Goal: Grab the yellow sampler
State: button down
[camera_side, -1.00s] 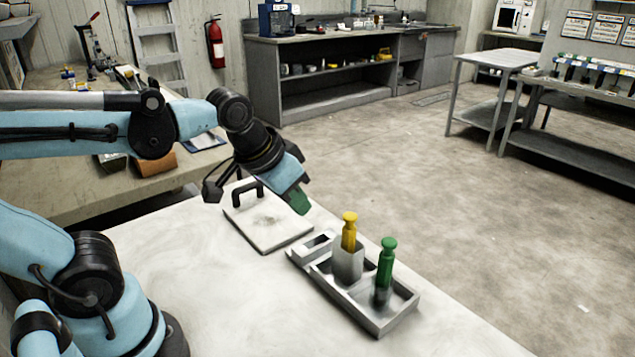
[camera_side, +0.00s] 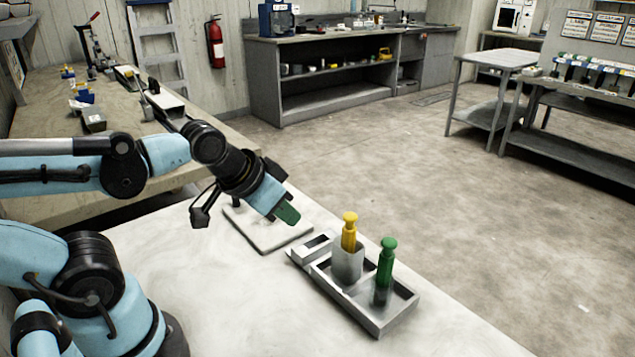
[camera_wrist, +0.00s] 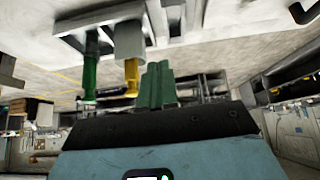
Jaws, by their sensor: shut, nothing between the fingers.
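The yellow sampler (camera_side: 349,230) stands upright in a grey block of the metal tray (camera_side: 385,325). The green sampler (camera_side: 386,262) stands upright in the same tray, nearer the side camera. My gripper (camera_side: 289,216) has green fingers, shut and empty, and is in the air to the left of the yellow sampler, apart from it. In the wrist view, which is upside down, the yellow sampler (camera_wrist: 131,75) shows just left of my green fingertips (camera_wrist: 157,70), with the green sampler (camera_wrist: 90,70) farther left. The yellow sampler's lower part is hidden in its block.
A pale flat plate (camera_side: 265,235) lies on the white table (camera_side: 200,290) behind my gripper, its handle partly hidden by my arm. The tray has an empty slot at its left end.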

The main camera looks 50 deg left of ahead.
jog(key=c, duration=0.8)
grip_release()
jog(key=shift+c, duration=0.2)
